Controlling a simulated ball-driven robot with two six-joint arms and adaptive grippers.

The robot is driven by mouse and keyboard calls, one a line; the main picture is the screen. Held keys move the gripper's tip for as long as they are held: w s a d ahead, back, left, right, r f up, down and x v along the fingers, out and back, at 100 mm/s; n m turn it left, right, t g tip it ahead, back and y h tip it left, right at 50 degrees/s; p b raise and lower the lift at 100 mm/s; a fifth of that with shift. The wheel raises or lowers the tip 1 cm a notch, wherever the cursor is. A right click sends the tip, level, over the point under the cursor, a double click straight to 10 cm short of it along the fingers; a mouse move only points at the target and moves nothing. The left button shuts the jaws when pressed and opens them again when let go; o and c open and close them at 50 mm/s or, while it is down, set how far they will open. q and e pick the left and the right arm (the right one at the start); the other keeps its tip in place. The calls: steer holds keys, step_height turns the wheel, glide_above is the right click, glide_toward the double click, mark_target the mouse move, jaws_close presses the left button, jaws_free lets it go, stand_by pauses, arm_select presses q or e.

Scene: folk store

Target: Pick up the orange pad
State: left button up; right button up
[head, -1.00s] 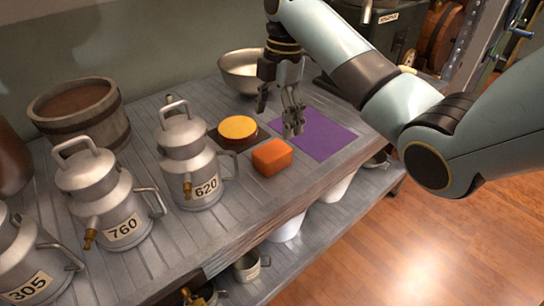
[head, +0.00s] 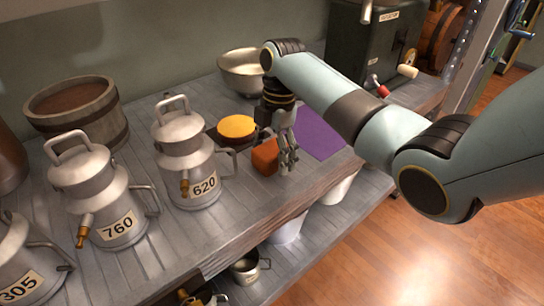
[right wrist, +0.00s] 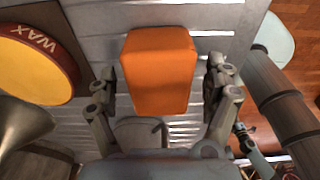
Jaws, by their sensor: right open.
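The orange pad (head: 265,157) is a small block on the grey bench, just right of the can marked 620. In the right wrist view the orange pad (right wrist: 160,72) lies between the two open fingers, with a gap on both sides. My right gripper (head: 286,160) is low over the bench at the pad and hides part of its right side. The right gripper (right wrist: 165,85) is open and holds nothing. My left gripper is not in view.
Metal cans marked 620 (head: 187,160) and 760 (head: 100,200) stand to the left. A yellow wax disc (head: 236,127) sits behind the pad. A purple sheet (head: 320,135) lies to the right. A metal bowl (head: 240,75) stands behind. The bench's front edge is close.

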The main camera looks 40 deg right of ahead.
steer(key=shift+f, duration=0.25)
stand_by(0.5)
steer(key=shift+c, duration=0.3)
steer(key=c, duration=1.1)
